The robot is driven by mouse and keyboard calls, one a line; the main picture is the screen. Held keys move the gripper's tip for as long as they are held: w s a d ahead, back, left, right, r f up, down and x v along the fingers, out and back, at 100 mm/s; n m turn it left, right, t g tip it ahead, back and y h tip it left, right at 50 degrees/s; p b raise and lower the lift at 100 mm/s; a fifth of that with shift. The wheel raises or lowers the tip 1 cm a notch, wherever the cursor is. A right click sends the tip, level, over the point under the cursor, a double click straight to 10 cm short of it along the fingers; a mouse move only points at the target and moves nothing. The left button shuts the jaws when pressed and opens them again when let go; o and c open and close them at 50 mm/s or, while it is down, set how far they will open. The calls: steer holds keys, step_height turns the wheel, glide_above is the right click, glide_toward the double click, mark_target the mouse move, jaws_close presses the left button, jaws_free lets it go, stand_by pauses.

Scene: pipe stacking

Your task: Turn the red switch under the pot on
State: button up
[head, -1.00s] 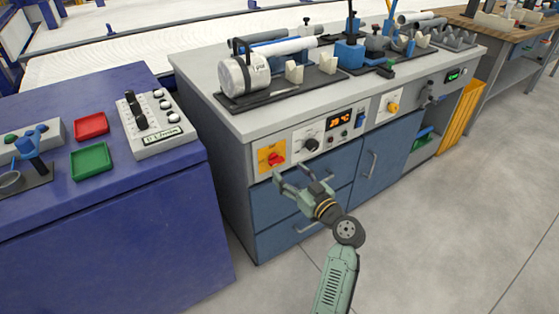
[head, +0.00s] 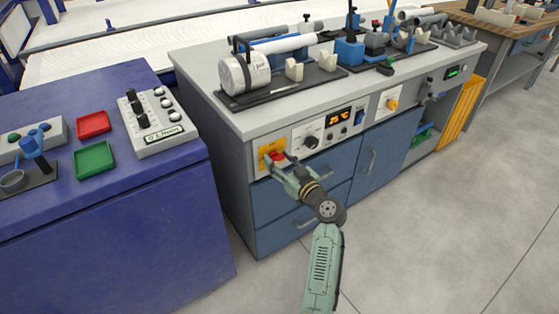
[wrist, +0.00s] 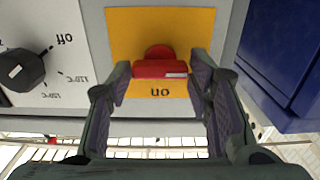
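The red switch (head: 278,155) sits on a yellow plate (head: 265,150) at the left end of the bench's front panel, below the silver pot (head: 243,75). In the wrist view, the red switch (wrist: 160,68) has its bar lying crosswise, with an upside-down "on" label below it on the yellow plate (wrist: 125,28). My gripper (head: 274,163) is at the switch. In the wrist view, the fingers of my gripper (wrist: 162,80) are open, one on each side of the bar, with small gaps visible. The head view partly hides the switch behind the fingers.
A black temperature knob (head: 311,142) and a lit display (head: 340,116) are right of the switch. Blue drawers (head: 300,190) lie below. A blue cabinet (head: 110,230) stands close on the left. The floor to the right is clear.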

steer(key=c, duration=0.7)
steer(key=shift+m, duration=0.4)
steer(key=shift+f+m+b, duration=0.1)
steer(key=shift+m+b, duration=0.45)
steer(key=shift+m, duration=0.45)
steer(key=m, duration=0.4)
steer(key=shift+w+d+m, duration=0.1)
steer(key=shift+m, duration=0.2)
steer(key=m+p, duration=0.1)
steer(key=m, duration=0.4)
steer(key=m+p, duration=0.2)
steer(key=m, duration=0.3)
steer(key=shift+d+f+p, duration=0.1)
steer(key=shift+f+p, duration=0.05)
steer(key=shift+p, duration=0.15)
steer(key=shift+m, duration=0.4)
